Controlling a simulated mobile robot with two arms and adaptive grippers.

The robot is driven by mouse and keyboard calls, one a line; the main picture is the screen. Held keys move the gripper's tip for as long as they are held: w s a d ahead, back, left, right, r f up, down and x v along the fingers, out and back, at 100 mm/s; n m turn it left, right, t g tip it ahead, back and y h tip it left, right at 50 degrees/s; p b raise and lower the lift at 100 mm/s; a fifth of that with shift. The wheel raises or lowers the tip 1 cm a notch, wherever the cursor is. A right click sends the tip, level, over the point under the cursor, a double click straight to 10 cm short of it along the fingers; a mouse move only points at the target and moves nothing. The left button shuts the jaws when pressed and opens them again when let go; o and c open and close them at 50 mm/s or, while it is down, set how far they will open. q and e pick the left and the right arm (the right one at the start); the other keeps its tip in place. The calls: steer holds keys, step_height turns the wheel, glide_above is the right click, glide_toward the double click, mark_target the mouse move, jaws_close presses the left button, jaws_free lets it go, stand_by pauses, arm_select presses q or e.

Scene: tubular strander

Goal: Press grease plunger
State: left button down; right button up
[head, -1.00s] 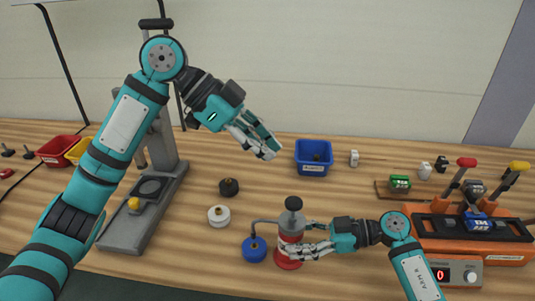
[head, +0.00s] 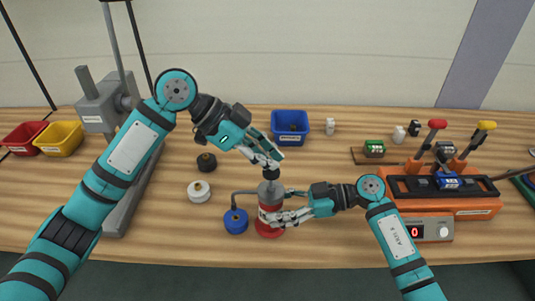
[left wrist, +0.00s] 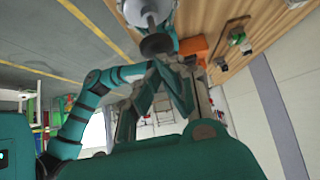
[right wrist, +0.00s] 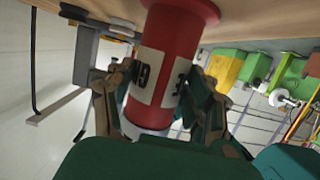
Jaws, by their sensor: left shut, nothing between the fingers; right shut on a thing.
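The grease dispenser (head: 269,229) stands upright on the table, with a red and white body, a side spout and a dark plunger knob (head: 271,174) on top. My right gripper (head: 281,216) is shut on the dispenser's body, one finger on each side of the red cylinder (right wrist: 168,50) in the right wrist view. A blue round part (head: 236,222) sits under the spout.
White (head: 199,191) and black (head: 206,162) round parts lie left of the dispenser. A blue bin (head: 290,125) stands behind. An orange fixture with levers (head: 460,203) is at right. A grey press, red (head: 22,138) and yellow (head: 60,138) bins are at left.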

mark_target(270, 171)
arm_select(q)
steer(key=shift+f, duration=1.55)
step_height(270, 171, up, 5)
steer(key=shift+a+f, duration=0.1)
steer(key=shift+a, duration=0.05)
steer(key=v, duration=0.9)
steer(key=shift+a, duration=0.15)
arm_select(e)
steer(key=o, duration=1.3)
